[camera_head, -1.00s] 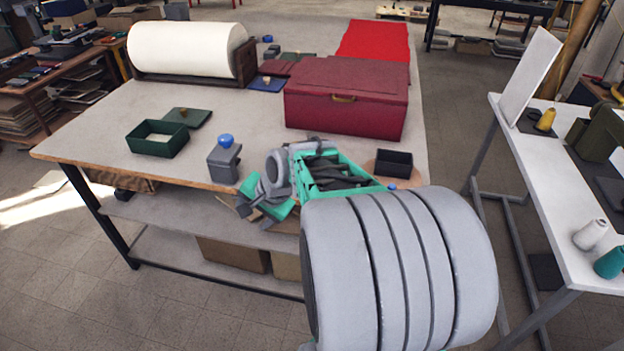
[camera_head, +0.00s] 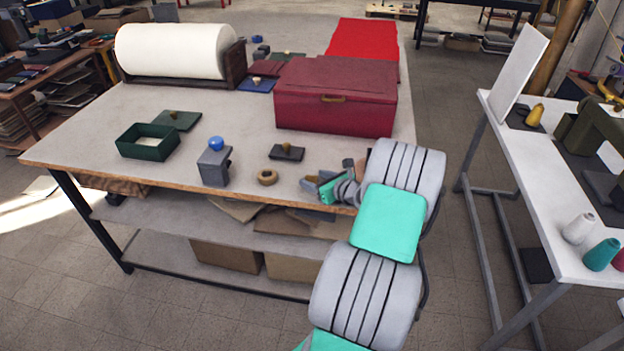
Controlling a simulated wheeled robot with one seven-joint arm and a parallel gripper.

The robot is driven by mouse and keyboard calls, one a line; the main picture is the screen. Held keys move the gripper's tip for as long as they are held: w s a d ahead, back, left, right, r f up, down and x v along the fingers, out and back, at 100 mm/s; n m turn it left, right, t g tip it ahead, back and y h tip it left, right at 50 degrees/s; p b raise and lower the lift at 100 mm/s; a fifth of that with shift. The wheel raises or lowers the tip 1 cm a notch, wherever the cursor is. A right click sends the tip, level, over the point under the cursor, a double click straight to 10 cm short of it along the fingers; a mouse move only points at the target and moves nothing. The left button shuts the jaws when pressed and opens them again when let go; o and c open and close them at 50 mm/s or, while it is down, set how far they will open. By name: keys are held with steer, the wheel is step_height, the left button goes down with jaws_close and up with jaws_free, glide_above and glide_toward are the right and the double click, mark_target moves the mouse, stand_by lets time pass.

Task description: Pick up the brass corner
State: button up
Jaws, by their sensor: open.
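I cannot make out the brass corner for certain in this view; it may be too small or behind my arm. My gripper (camera_head: 312,185) is at the front edge of the worktable (camera_head: 100,125), toward its right end. It is open, its fingers pointing left, and I see nothing between them. A brass-coloured ring (camera_head: 267,177) lies on the table to the left of my gripper. The area just right of my gripper, where a small black tray stood, is mostly covered by my arm.
A dark block with a brass knob (camera_head: 287,152) lies behind the ring. A grey block with a blue ball (camera_head: 214,167) and an open green box (camera_head: 147,142) stand to the left. A large red box (camera_head: 335,100) stands behind. A white side table (camera_head: 540,185) is at the right.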

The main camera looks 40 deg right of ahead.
jaws_close()
stand_by(0.6)
